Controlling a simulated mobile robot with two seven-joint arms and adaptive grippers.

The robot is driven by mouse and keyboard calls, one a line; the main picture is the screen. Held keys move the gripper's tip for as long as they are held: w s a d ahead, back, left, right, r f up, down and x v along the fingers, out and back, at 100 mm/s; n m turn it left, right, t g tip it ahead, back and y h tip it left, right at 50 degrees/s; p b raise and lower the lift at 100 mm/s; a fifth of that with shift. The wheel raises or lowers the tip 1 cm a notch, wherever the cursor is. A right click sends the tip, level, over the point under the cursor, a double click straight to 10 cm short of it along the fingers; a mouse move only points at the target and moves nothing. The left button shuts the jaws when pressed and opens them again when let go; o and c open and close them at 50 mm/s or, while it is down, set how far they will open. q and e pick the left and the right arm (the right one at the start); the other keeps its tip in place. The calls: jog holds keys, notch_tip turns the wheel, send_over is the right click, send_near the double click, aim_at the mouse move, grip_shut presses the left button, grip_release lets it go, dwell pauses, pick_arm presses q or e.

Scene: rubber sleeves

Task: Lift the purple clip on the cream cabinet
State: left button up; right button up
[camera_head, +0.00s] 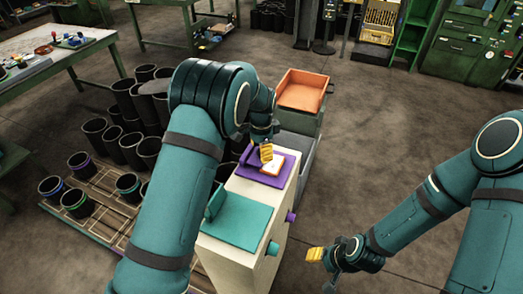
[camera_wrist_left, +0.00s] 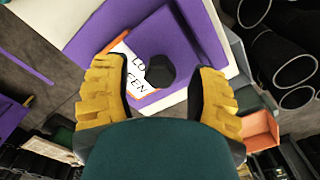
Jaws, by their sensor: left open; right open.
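The purple clip (camera_head: 282,178) lies on top of the cream cabinet (camera_head: 224,264), at its far end, with a white and orange label on it. My right gripper (camera_head: 315,254) is open and empty, low at the right of the cabinet.
A teal clip (camera_head: 238,222) lies on the cabinet's near end. Purple (camera_head: 291,217) and teal (camera_head: 272,248) knobs stick out of its right side. An orange tray (camera_head: 304,90) stands behind. Black sleeves (camera_head: 95,132) crowd the left. The floor at right is clear.

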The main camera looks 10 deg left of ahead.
pick_arm(q)
grip_shut()
